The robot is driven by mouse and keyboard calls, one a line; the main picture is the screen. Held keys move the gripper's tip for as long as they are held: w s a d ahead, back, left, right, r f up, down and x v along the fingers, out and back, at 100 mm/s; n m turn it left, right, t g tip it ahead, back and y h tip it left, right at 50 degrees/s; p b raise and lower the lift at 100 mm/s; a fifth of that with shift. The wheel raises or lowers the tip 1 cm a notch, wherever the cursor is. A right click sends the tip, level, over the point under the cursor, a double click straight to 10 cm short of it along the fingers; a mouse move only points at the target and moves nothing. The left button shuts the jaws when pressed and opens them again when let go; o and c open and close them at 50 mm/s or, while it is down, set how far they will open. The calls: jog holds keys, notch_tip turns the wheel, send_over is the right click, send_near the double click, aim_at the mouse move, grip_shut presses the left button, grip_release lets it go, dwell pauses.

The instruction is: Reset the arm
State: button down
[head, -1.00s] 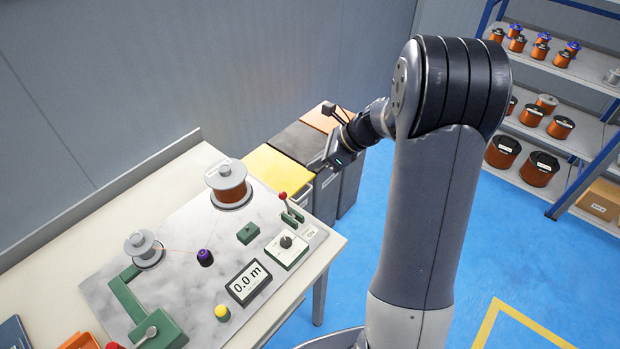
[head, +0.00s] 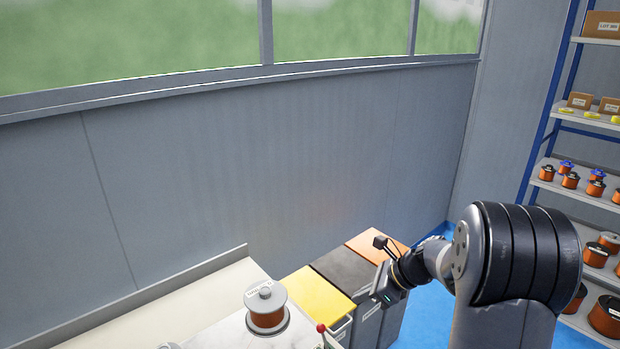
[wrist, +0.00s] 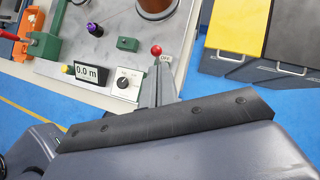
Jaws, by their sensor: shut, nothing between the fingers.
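My arm is raised at the right of the head view, with my gripper (head: 384,292) in front of the bins and to the right of the bench. In the wrist view my gripper (wrist: 158,76) shows its grey fingers together, with nothing between them. A red-knobbed lever (wrist: 156,50) appears just beyond the fingertips, apart from them as far as I can tell. The winder plate carries a display reading 0.0 m (wrist: 86,73), a dial box (wrist: 126,84) and a purple-black knob (wrist: 94,29). A copper spool (head: 266,308) stands on the plate.
Yellow (head: 313,296), black (head: 349,268) and orange (head: 376,246) topped bins stand beside the bench (head: 180,305). A shelf rack (head: 560,130) with spools and boxes is at the right. Blue floor (wrist: 215,93) is open between bench and bins.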

send_near(323, 328)
jog(key=b+x, duration=0.1)
jog(key=x, duration=0.3)
dwell(0.4)
